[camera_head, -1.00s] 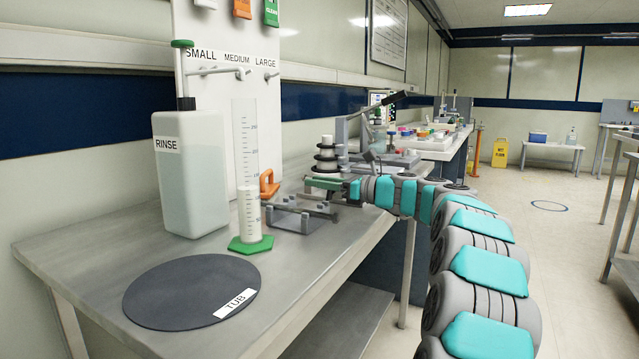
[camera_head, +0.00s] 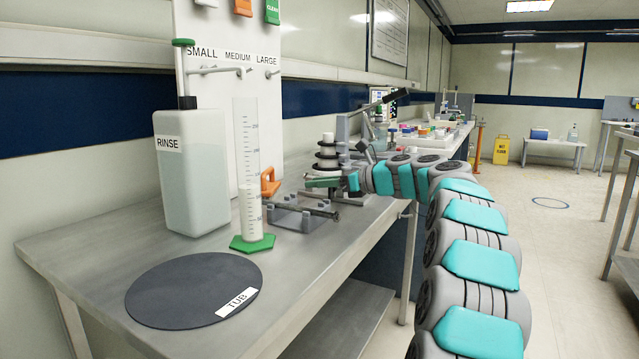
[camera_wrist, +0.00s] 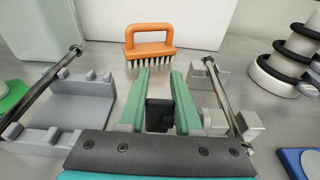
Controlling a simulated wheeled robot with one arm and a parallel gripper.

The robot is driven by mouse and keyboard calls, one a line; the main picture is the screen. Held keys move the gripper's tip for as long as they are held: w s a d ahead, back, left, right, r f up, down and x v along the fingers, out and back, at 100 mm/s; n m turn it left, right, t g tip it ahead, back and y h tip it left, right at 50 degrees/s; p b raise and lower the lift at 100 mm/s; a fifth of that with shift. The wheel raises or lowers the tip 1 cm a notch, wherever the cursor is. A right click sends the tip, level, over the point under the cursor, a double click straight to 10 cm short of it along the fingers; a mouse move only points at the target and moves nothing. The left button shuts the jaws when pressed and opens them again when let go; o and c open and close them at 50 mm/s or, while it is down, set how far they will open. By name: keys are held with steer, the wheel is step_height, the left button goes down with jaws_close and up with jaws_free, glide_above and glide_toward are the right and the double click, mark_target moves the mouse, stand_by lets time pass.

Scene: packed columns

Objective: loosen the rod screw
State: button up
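A grey metal fixture (camera_head: 298,219) with a notched cradle (camera_wrist: 78,108) sits on the bench. In the wrist view a thin metal rod (camera_wrist: 40,88) with a flat head lies along the left side, and a second rod (camera_wrist: 226,97) runs through grey blocks (camera_wrist: 248,126) on the right. I cannot tell which part is the rod screw. My gripper (camera_head: 310,182) is over the fixture's far side.
A measuring cylinder (camera_head: 248,170), a RINSE bottle (camera_head: 190,185) and a dark TUB mat (camera_head: 180,290) are to the left. A stack of dark rings (camera_wrist: 295,60) stands at right. The bench front is clear.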

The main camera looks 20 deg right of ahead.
steer(key=shift+o, duration=1)
steer(key=v, duration=0.7)
steer(key=shift+s+d, duration=0.2)
steer(key=shift+s, duration=0.1)
